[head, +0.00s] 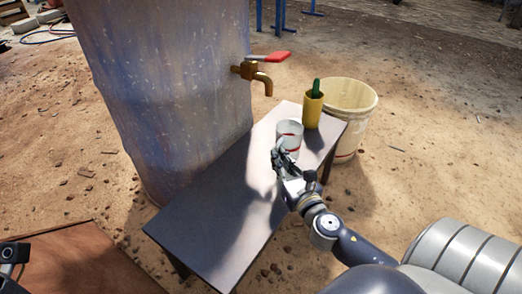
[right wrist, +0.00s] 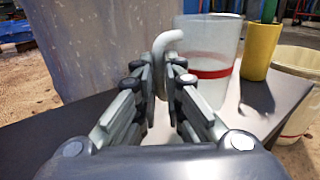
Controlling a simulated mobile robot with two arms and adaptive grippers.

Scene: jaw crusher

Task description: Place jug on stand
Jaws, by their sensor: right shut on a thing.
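The jug (head: 290,132) is a translucent whitish cup with a red band, upright at the far part of the dark stand (head: 212,216), a low table. In the right wrist view the jug (right wrist: 211,55) shows its pale curved handle on its left side. My right gripper (head: 279,158) is at the jug's near side. In the right wrist view its fingers (right wrist: 161,75) are shut on the handle. I cannot tell for sure whether the jug's base touches the stand. My left gripper (head: 8,268) shows only partly at the left edge; its jaws cannot be made out.
A yellow cup (head: 312,112) with a green cactus-like thing (head: 316,87) stands just beyond the jug. A cream bucket (head: 352,98) stands on the ground to the right. A large blue-grey barrel (head: 170,80) with a brass tap (head: 262,80) and red lever rises behind. The stand's near part is clear.

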